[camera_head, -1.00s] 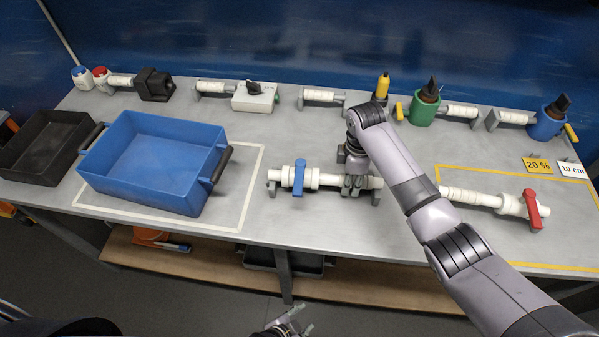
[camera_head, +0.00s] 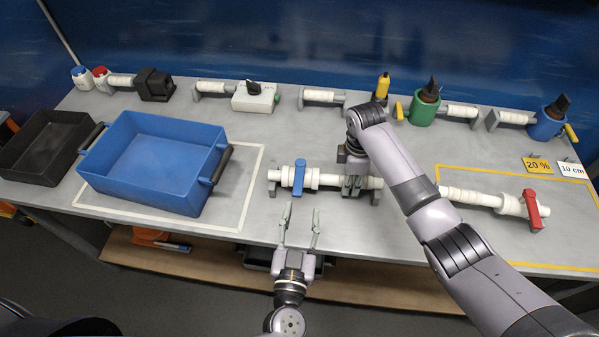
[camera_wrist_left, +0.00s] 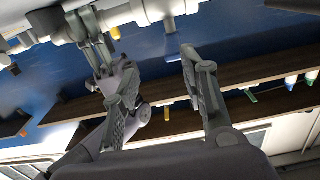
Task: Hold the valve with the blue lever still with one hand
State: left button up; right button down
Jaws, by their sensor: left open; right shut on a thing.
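The valve with the blue lever (camera_head: 299,178) is a white pipe piece lying across grey supports near the table's front edge, middle of the head view. My right gripper (camera_head: 352,184) is shut on the right part of its white pipe. My left gripper (camera_head: 300,226) is open and empty, with its fingers pointing up at the table's front edge, just below the valve in the picture. In the left wrist view the open left fingers (camera_wrist_left: 160,72) show, with the white pipe (camera_wrist_left: 150,10) at the top and the right gripper on it.
A blue crate (camera_head: 215,175) with handles stands to the left, inside a white outline. A valve with a red lever (camera_head: 532,210) lies inside a yellow outline at right. Bottles, a box and other pipe pieces line the back.

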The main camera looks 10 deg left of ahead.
pick_arm(q)
jog(key=a, duration=0.1)
jog(key=n+y, duration=0.1)
send_near(301, 160)
jog(key=w, duration=0.6)
jog(key=shift+w+a+f, duration=0.15)
jog(key=shift+a+f, duration=0.1)
jog(key=shift+f, duration=0.05)
jog(key=shift+c, duration=0.6)
grip_shut()
